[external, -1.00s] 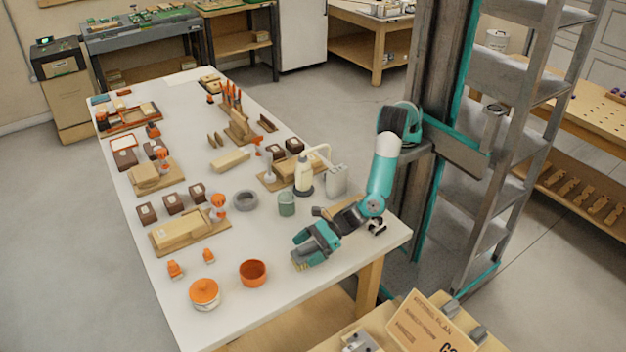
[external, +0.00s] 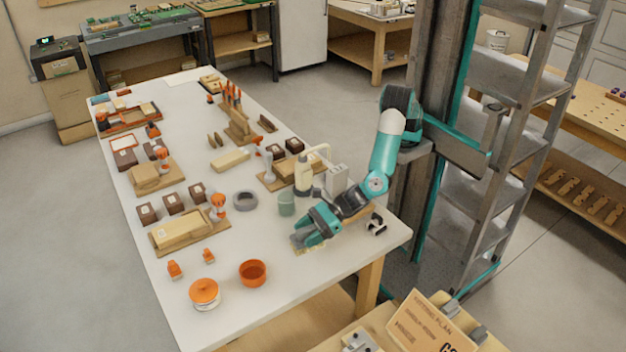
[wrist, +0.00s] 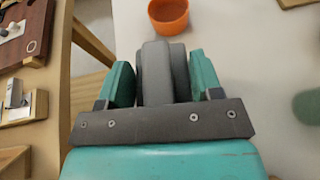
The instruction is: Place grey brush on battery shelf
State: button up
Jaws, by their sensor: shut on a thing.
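My gripper (external: 308,238) is near the front right part of the white table. In the wrist view its two teal fingers (wrist: 160,85) are closed on the sides of a grey rounded thing, which I take for the grey brush (wrist: 157,70). In the external view the fingers mostly hide the brush. I cannot tell which place is the battery shelf; no readable label marks it.
An orange bowl (external: 253,272), an orange-lidded jar (external: 205,294) and a green cup (external: 287,204) stand near my gripper. A grey ring (external: 245,201) lies farther left. A tall grey rack (external: 507,75) stands right of my column. A wooden sign (external: 430,322) is in front.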

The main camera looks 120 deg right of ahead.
notch_tip(320, 180, up, 13)
jog(key=s+a+r+n+g+y+p, duration=0.1)
jog(key=s+a+n+g+y+p, duration=0.3)
jog(key=s+a, duration=0.8)
jog(key=s+a+r+n+t+y+p, duration=0.1)
jog(key=s+a+r+n+y+p, duration=0.3)
jog(key=s+a, duration=0.85)
jog(key=m+t+h+b, duration=0.3)
jog(key=m+h+b, duration=0.4)
jog(key=m+h, duration=0.1)
send_over(307, 228)
notch_tip(307, 228, down, 5)
jog(key=shift+w, duration=0.1)
notch_tip(307, 228, down, 20)
jog(key=shift+r+b, duration=0.2)
jog(key=shift+b, duration=0.2)
